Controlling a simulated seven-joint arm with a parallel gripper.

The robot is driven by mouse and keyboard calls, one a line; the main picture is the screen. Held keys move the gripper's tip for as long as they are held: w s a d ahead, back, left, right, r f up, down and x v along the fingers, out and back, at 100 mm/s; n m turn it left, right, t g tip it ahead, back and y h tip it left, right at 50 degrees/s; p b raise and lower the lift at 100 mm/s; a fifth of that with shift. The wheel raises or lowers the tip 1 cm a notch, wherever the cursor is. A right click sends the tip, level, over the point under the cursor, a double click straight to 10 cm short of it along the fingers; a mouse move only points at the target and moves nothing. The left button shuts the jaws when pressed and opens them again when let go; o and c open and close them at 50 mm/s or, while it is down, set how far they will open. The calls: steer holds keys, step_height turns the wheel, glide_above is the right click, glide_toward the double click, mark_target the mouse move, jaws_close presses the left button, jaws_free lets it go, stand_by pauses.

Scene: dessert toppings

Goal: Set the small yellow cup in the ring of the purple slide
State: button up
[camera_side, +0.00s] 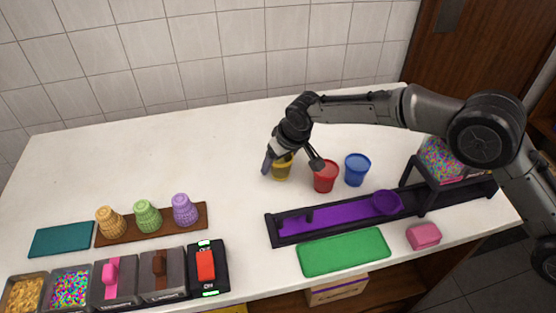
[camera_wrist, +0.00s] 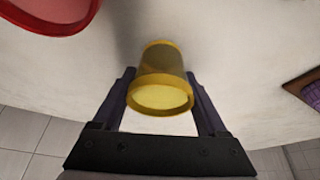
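The small yellow cup (camera_side: 282,169) stands upright on the white table at mid-scene, partly hidden by my gripper. In the wrist view the yellow cup (camera_wrist: 160,80) sits between the two fingers, its rim toward the palm. My gripper (camera_side: 292,164) is open around it, with one finger on each side; the fingers also show in the wrist view (camera_wrist: 160,88). The purple slide (camera_side: 325,215) lies in a black frame nearer the front, with its purple ring (camera_side: 388,202) at the right end. The ring looks empty.
A red cup (camera_side: 326,177) stands close to the right of my gripper, and a blue cup (camera_side: 357,169) beyond it. A green mat (camera_side: 344,251) and pink block (camera_side: 423,236) lie in front of the slide. A black-framed dispenser (camera_side: 432,193) stands at right. The table's left back is clear.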

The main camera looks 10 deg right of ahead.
steer(key=shift+o, duration=1.2)
steer(key=shift+r, duration=0.1)
steer(key=v, duration=1.2)
